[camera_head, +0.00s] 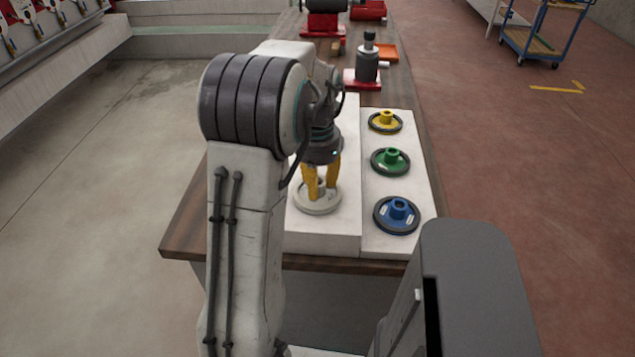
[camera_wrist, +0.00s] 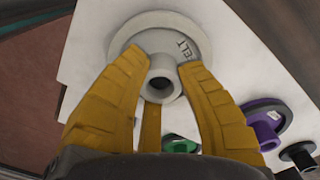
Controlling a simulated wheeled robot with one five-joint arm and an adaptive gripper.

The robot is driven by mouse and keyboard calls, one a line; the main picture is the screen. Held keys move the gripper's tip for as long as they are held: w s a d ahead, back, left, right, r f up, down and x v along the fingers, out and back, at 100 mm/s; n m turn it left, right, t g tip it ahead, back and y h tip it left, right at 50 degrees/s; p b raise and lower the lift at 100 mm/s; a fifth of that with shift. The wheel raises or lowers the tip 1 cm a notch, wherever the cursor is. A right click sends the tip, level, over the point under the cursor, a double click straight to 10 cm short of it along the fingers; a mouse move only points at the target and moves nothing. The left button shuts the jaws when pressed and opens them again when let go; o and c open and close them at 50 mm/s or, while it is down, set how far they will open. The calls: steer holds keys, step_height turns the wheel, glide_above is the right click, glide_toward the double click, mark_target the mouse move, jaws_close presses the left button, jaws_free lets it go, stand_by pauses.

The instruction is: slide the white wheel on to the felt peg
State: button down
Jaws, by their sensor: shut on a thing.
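The white wheel (camera_head: 318,206) is a pale round disc with a raised hollow hub, at or just above the left white board in the head view. In the wrist view the white wheel (camera_wrist: 142,32) fills the top centre, with partly covered lettering on its face. My gripper (camera_head: 319,190) points down with its yellow fingers shut around the hub. In the wrist view my gripper (camera_wrist: 160,75) has fingers on both sides of the hub and one below it. I cannot pick out the felt peg; my arm hides part of the board in the head view.
Yellow (camera_head: 386,121), green (camera_head: 390,160) and blue (camera_head: 397,213) wheels stand on the right white board (camera_head: 423,190). The wrist view shows a purple wheel (camera_wrist: 266,128) and a small dark post (camera_wrist: 298,154). A grey and red machine part (camera_head: 367,62) stands farther back.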

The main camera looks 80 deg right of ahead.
steer(key=shift+f, duration=0.15)
steer(key=c, duration=0.9)
jaws_free()
steer(key=shift+o, duration=0.2)
step_height(320, 180, up, 12)
stand_by(0.3)
